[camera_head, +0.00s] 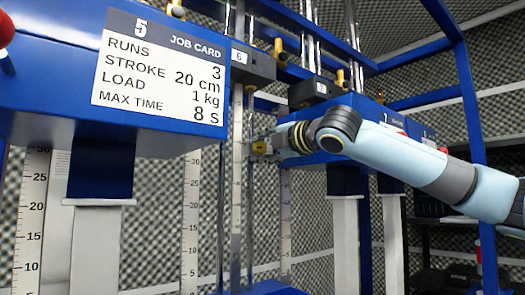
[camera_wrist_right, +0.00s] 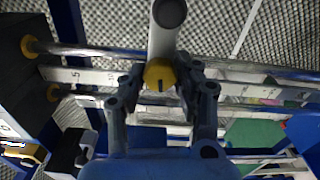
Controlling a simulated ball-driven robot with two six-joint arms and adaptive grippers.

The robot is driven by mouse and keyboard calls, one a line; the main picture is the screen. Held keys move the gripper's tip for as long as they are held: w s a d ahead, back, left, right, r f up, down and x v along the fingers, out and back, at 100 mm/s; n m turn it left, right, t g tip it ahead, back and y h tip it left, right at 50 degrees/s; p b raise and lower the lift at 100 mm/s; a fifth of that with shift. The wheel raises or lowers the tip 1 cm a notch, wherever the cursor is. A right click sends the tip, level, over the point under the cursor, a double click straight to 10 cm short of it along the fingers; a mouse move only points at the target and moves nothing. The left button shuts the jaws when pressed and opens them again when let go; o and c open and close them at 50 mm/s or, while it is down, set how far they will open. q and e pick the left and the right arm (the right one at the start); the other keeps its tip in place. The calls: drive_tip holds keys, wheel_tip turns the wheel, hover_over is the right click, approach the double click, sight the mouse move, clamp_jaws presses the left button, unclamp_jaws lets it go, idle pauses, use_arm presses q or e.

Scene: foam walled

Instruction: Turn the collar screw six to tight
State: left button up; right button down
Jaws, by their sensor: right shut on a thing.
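My right gripper (camera_head: 264,148) reaches in from the right to these rods, well below the block. In the right wrist view, my right gripper (camera_wrist_right: 160,82) has its two fingers closed on the sides of a yellow knob (camera_wrist_right: 158,72) with a dark mark on its face. My left gripper is out of view.
A blue housing with job card 5 (camera_head: 160,70) fills the upper left, close to the rods. Another blue housing (camera_head: 340,130) stands behind my right arm. White ruler scales (camera_head: 190,220) hang beside the rods. Grey foam walls lie behind.

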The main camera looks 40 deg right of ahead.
drive_tip(key=m+b, duration=0.1)
drive_tip(key=m, duration=0.4)
drive_tip(key=shift+f+m+b, duration=0.15)
drive_tip(key=shift+m+b, duration=0.15)
drive_tip(key=m+b, duration=0.1)
drive_tip(key=m, duration=0.3)
drive_tip(key=shift+b, duration=0.3)
drive_tip(key=m+b, duration=0.2)
drive_tip(key=m, duration=0.3)
drive_tip(key=shift+f, duration=0.1)
drive_tip(key=m+b, duration=0.2)
drive_tip(key=m, duration=0.2)
drive_tip(key=shift+m, duration=0.4)
drive_tip(key=c, duration=0.9)
unclamp_jaws()
drive_tip(key=shift+c, duration=0.2)
drive_tip(key=shift+r, duration=0.25)
